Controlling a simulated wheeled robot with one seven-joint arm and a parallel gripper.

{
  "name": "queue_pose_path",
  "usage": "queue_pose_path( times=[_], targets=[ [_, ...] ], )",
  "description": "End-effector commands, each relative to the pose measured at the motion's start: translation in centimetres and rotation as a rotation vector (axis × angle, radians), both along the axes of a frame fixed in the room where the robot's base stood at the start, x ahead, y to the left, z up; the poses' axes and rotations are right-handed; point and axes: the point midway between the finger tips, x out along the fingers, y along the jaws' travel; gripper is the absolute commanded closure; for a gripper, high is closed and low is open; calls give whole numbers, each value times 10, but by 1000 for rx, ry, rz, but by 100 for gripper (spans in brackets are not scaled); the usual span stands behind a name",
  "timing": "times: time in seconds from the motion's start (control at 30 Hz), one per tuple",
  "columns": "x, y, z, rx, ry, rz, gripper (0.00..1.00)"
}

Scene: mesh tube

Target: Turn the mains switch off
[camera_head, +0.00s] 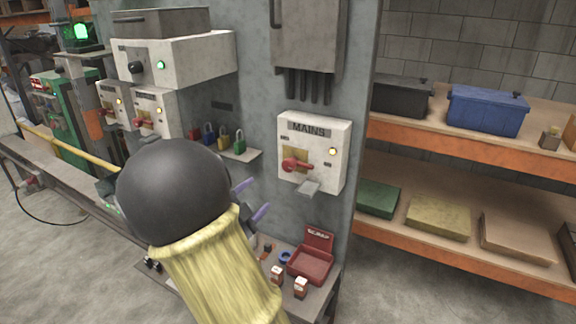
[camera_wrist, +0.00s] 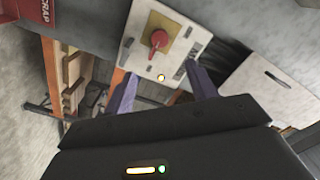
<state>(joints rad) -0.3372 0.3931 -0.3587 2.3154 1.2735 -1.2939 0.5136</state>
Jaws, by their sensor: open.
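The mains switch box (camera_head: 314,152) is a white panel marked MAINS on the grey wall panel. In the wrist view the red handle (camera_wrist: 157,40) and the box (camera_wrist: 143,62) lie ahead of the fingers. My gripper (camera_head: 252,199) is open and empty, its purple fingers left of and below the box, apart from the handle. In the wrist view the gripper (camera_wrist: 162,88) has its fingers spread.
A red scrap tray (camera_head: 311,267) and small boxes stand on the bench below. Colored padlocks (camera_head: 223,139) are on a ledge left of the box. A grey conduit box (camera_head: 308,36) is above. Shelves with a blue bin (camera_head: 487,110) stand at right.

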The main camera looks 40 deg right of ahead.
Motion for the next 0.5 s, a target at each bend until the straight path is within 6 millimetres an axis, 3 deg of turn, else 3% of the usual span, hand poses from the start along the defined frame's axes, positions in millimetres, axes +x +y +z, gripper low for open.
queue_pose_path(
  times=[0.27,0.5],
  targets=[
    [1,-2,0,2,3,3,43],
    [11,-25,1,1,4,2,43]
  ],
)
